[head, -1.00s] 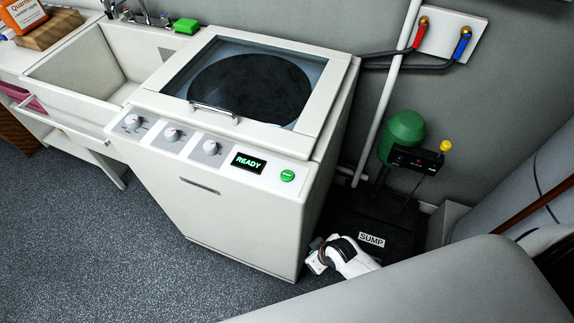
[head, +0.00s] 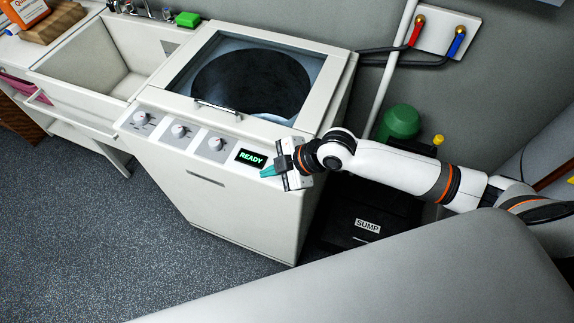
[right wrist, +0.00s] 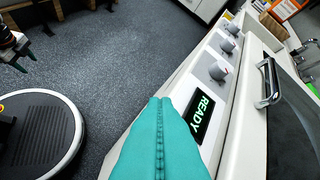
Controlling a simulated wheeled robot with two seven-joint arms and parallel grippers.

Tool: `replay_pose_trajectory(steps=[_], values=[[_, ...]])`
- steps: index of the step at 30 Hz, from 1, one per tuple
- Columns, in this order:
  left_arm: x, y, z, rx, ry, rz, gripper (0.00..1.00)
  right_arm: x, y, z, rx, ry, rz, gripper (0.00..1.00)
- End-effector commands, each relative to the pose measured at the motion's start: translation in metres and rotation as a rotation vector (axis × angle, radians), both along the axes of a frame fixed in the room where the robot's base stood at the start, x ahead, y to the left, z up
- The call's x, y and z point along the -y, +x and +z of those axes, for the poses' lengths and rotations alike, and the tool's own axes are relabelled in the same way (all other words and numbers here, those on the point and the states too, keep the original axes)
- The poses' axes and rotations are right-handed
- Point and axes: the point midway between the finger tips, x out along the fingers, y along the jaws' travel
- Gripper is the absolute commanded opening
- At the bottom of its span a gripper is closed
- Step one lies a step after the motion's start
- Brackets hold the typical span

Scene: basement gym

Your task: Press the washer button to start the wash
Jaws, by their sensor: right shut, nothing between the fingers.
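The white top-loading washer (head: 235,205) stands with its lid closed. Its display (head: 251,158) reads READY in green, and it also shows in the right wrist view (right wrist: 201,118). My right gripper (head: 266,172) is shut and empty, its teal fingers pressed together at the front right of the control panel, beside the display. In the right wrist view the shut fingers (right wrist: 160,101) lie just left of the display. The green button is hidden behind my right gripper; I cannot tell whether the fingers touch it. My left gripper (right wrist: 17,52) shows partly at the left edge of the wrist view, its opening unclear.
Three knobs (head: 180,131) sit left of the display. The lid handle (head: 217,109) is behind them. A sink (head: 95,65) adjoins the washer on the left. A black sump box (head: 350,222) and green tank (head: 399,122) stand at right. The floor in front is clear.

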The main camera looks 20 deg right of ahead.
Motion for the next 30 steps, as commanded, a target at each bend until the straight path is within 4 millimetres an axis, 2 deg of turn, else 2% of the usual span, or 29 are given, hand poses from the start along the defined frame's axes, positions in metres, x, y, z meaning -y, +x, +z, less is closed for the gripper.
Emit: replay_pose_trajectory(steps=[1, 3, 9, 12, 25, 30], values=[[0.0, 0.0, 0.005, 0.0, 0.0, 0.0, 0.53, 0.011, 0.007, 0.013, 0.034, -0.023, 0.046, 0.0], [0.0, 0.0, 0.007, 0.0, 0.0, 0.0, 0.53, 0.022, 0.012, 0.024, 0.065, -0.04, 0.099, 0.0], [0.0, 0.0, 0.012, 0.0, 0.0, 0.0, 0.53, 0.052, 0.023, 0.047, 0.122, -0.071, 0.174, 0.0], [0.0, 0.0, 0.013, 0.0, 0.0, 0.0, 0.53, 0.06, 0.025, 0.053, 0.137, -0.077, 0.186, 0.0], [0.0, 0.0, 0.013, 0.0, 0.0, 0.0, 0.53, 0.064, 0.026, 0.055, 0.143, -0.078, 0.192, 0.0], [0.0, 0.0, 0.008, 0.0, 0.0, 0.0, 0.53, 0.064, 0.026, 0.05, 0.142, -0.078, 0.191, 0.0]])
